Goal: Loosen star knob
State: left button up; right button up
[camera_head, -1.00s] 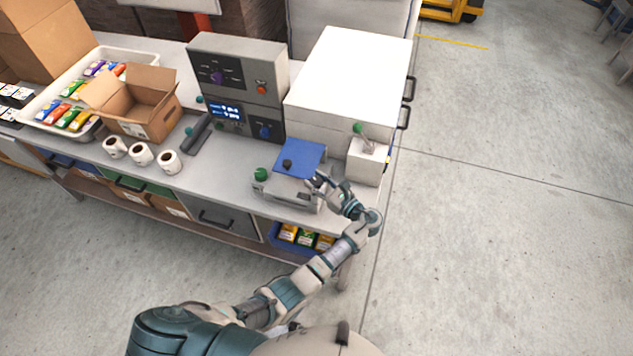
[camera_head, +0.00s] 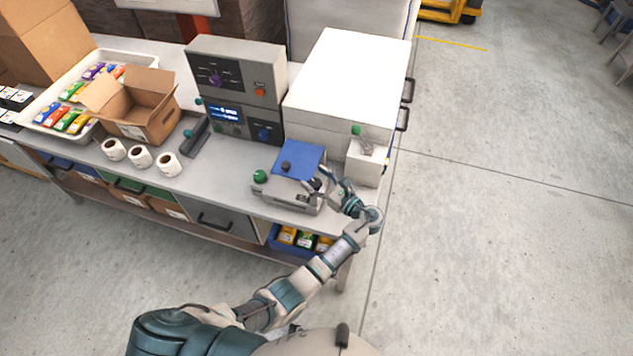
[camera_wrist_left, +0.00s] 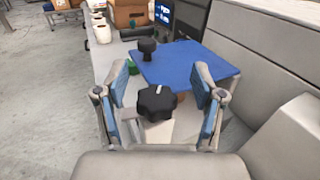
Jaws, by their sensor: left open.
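The black star knob (camera_wrist_left: 156,103) sits on the near end of a small grey device with a blue top plate (camera_wrist_left: 190,65). In the head view the device's blue plate (camera_head: 299,158) is near the bench's right front. My left gripper (camera_head: 317,184) is at the device's right end. In the left wrist view my left gripper (camera_wrist_left: 162,72) is open, with one blue-padded finger on each side of the star knob and visible gaps between. My right gripper is not in view.
A second black knob (camera_wrist_left: 147,47) stands on the blue plate, and a green knob (camera_head: 260,177) is at the device's left. A white cabinet (camera_head: 345,80) and small white box (camera_head: 367,165) stand close behind and right. White rolls (camera_head: 140,156) lie left.

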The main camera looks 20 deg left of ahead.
aim_at(316, 182)
pick_arm(q)
notch_tip(316, 182, up, 8)
jog(key=shift+f, duration=0.15)
jog(key=shift+w, duration=0.1)
dwell(0.5)
